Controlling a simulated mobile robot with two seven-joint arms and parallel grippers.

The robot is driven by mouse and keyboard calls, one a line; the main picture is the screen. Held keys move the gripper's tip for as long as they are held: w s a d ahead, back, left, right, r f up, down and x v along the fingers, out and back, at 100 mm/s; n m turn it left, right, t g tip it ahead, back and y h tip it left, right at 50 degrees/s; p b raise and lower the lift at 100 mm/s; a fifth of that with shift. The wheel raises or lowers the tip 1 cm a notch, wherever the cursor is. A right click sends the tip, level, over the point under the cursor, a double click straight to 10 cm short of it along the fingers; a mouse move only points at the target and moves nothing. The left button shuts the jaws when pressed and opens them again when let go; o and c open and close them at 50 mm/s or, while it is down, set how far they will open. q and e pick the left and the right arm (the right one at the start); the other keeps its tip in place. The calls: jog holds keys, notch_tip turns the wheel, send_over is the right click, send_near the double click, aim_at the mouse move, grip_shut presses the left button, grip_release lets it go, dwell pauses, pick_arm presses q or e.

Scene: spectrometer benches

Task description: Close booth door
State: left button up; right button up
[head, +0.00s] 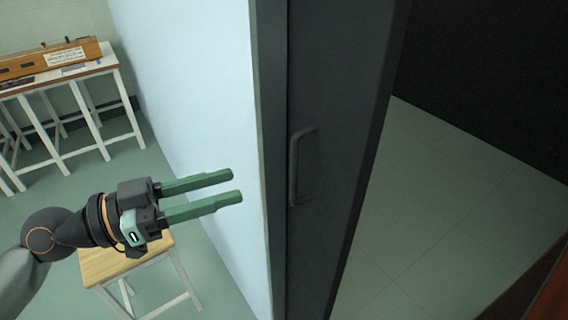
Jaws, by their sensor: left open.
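The booth door (343,130) is a dark grey panel with a vertical bar handle (295,168) near its left edge. It stands beside the end of the pale blue booth wall (190,80). To the right of the door, an opening shows the floor inside the dark booth. My left gripper (238,186) is open and empty, its two green fingers pointing right toward the handle. In the picture it lies left of the handle, in front of the pale wall, and does not touch the handle. My right gripper is not in view.
A wooden stool (125,262) stands below my left gripper. A white-legged bench (60,78) with a wooden instrument (50,58) is at the far left. A reddish-brown surface (545,290) shows at the bottom right. The booth floor (430,210) looks clear.

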pick_arm(q)
jog(key=p+x, duration=0.4)
jog(key=x, duration=0.6)
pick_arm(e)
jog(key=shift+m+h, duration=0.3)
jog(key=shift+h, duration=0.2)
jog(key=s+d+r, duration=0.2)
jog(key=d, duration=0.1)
pick_arm(q)
jog(key=shift+w+f, duration=0.1)
grip_shut()
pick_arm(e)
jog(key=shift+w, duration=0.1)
